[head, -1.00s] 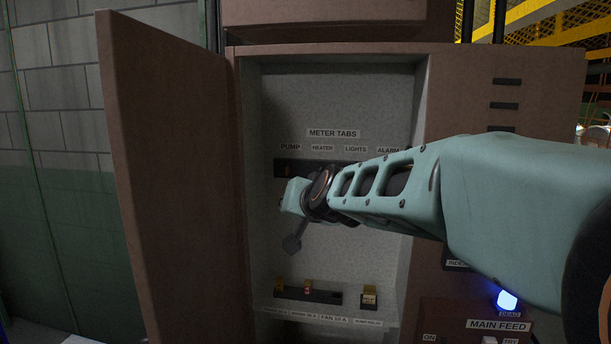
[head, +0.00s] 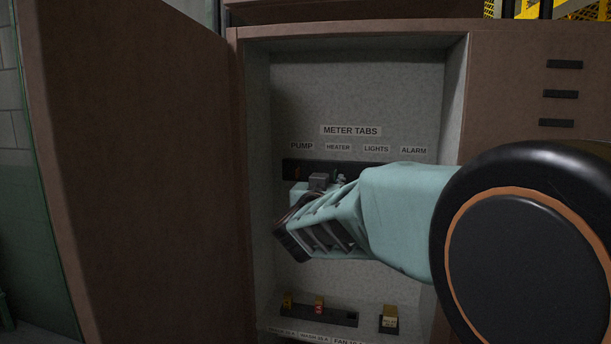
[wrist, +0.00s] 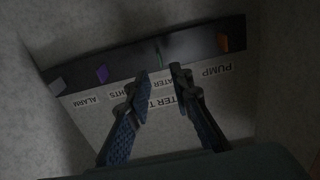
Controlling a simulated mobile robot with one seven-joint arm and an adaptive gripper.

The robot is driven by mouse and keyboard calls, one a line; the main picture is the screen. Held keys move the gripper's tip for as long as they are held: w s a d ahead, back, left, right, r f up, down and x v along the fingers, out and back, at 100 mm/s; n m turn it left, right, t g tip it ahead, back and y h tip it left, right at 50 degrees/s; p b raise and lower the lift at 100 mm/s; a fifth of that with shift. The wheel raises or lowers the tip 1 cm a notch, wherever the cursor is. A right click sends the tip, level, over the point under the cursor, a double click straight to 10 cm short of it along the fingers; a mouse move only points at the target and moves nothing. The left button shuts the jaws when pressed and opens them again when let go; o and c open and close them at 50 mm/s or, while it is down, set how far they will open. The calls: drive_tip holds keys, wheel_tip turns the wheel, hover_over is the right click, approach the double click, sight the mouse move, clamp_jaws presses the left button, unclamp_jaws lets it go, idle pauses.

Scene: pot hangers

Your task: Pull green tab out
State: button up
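The green tab (wrist: 158,50) is a thin dark green piece standing in the black strip (wrist: 190,45) under the HEATER label (head: 338,147). In the wrist view, which is upside down, it lies just beyond the fingertips and roughly in line with the gap between them. My gripper (wrist: 160,71) is open and empty, with one finger on each side of that gap. In the head view my gripper (head: 330,181) is in front of the strip, and my arm hides part of it. I cannot tell how far the fingertips are from the tab.
An orange tab (wrist: 223,42) sits on the PUMP side, and a purple tab (wrist: 102,73) on the LIGHTS side. Another bluish tab (wrist: 57,86) is near ALARM. The cabinet door (head: 140,170) stands open at left. Fuses (head: 319,304) sit on the cabinet's lower part.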

sight(335, 174)
drive_tip(key=x, duration=0.6)
drive_tip(key=shift+w, duration=0.2)
clamp_jaws()
